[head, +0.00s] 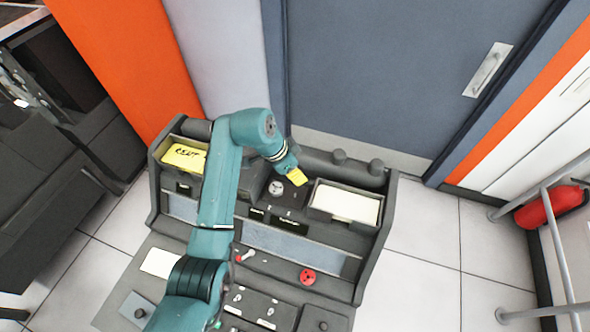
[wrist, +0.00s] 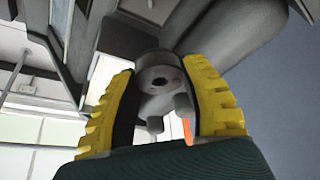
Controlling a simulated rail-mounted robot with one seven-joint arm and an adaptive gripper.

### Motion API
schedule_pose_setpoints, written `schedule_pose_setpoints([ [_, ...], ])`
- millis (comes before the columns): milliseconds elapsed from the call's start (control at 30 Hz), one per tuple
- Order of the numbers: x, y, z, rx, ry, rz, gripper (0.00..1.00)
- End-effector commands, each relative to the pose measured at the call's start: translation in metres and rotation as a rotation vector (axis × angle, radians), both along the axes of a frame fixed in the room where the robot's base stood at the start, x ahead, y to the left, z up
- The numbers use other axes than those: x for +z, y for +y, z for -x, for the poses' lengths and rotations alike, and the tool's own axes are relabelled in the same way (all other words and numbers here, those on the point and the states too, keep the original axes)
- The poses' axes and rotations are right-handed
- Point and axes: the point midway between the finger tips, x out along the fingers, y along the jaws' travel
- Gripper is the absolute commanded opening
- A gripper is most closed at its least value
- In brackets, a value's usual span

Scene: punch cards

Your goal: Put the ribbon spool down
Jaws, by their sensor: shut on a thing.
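The ribbon spool (wrist: 161,79) is a grey round piece with a dark hole in its middle. In the wrist view it sits between the two yellow fingers of my gripper (wrist: 162,92), which is shut on it. In the head view my gripper (head: 297,177) is over the upper middle of the dark grey console (head: 385,225), left of the white card tray. The held spool is hard to make out there. A round, pale-spoked part (head: 277,187) shows just left of the fingers; I cannot tell whether it belongs to the console.
A tray with white cards (head: 345,203) is right of my gripper. Yellow cards (head: 184,157) with writing lie at the left. A red knob (head: 307,277) and switches are on the front panel. A blue-grey door (head: 400,75) stands behind the console.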

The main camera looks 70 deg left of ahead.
Motion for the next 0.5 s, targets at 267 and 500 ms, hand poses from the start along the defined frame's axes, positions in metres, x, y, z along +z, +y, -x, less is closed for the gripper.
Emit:
schedule_pose_setpoints([
  [267, 0.0129, 0.0, 0.0, 0.0, 0.0, 0.0, 0.18],
  [500, 0.0116, 0.0, 0.0, 0.0, 0.0, 0.0, 0.18],
])
